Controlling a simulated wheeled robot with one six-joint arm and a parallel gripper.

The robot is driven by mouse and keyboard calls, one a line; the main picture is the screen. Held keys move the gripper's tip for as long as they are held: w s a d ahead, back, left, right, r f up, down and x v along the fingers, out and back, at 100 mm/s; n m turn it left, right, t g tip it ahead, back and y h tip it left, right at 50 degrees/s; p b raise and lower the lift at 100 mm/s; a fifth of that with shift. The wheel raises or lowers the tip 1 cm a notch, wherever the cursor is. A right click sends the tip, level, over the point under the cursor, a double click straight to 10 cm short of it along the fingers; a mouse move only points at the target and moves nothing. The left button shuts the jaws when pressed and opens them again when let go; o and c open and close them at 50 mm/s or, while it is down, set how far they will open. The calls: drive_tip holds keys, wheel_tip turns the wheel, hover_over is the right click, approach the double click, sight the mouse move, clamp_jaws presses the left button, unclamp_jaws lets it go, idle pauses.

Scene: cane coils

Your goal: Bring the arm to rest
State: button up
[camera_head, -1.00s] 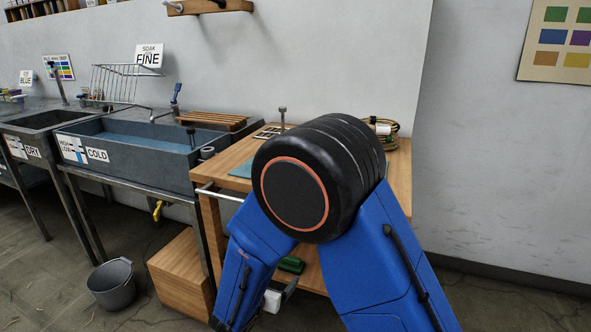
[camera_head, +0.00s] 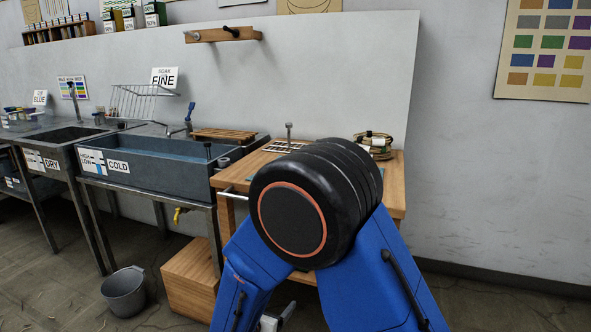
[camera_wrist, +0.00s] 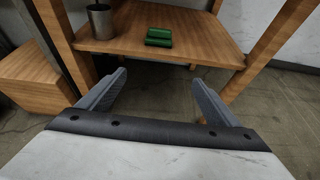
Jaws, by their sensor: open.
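My blue arm is folded in front of the wooden bench (camera_head: 398,180), its large black joint hiding much of the bench top. My gripper (camera_wrist: 158,83) shows in the wrist view with its two grey fingers spread apart and nothing between them. It is in front of the bench's lower shelf (camera_wrist: 205,48), apart from it. In the head view my gripper is mostly hidden behind my arm, low in the picture.
A metal cup (camera_wrist: 101,21) and green objects (camera_wrist: 159,37) are on the shelf. A wooden box (camera_head: 190,278) and a grey bucket (camera_head: 125,291) stand on the floor to the left. A coil of cane (camera_head: 375,145) lies on the bench top. Sinks (camera_head: 150,160) line the wall.

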drive_tip(key=s+d+r+m+g+h, duration=0.1)
drive_tip(key=s+d+r+m+g, duration=0.3)
drive_tip(key=d, duration=0.6)
drive_tip(key=s+d+r+m+g+h, duration=0.1)
drive_tip(key=d+r+m, duration=0.55)
drive_tip(key=d, duration=0.35)
drive_tip(key=s+d+r+m+g+h, duration=0.1)
drive_tip(key=s+d+r+m+g, duration=0.25)
drive_tip(key=d+m, duration=0.45)
drive_tip(key=s+d+r+m+y, duration=0.4)
drive_tip(key=s+m, duration=0.2)
drive_tip(key=s, duration=0.4)
drive_tip(key=s+d+r+m+y, duration=0.3)
drive_tip(key=s+m, duration=0.4)
drive_tip(key=s, duration=0.3)
drive_tip(key=shift+d+r+t+y, duration=0.4)
drive_tip(key=shift+d+r, duration=0.1)
drive_tip(key=shift+d, duration=0.1)
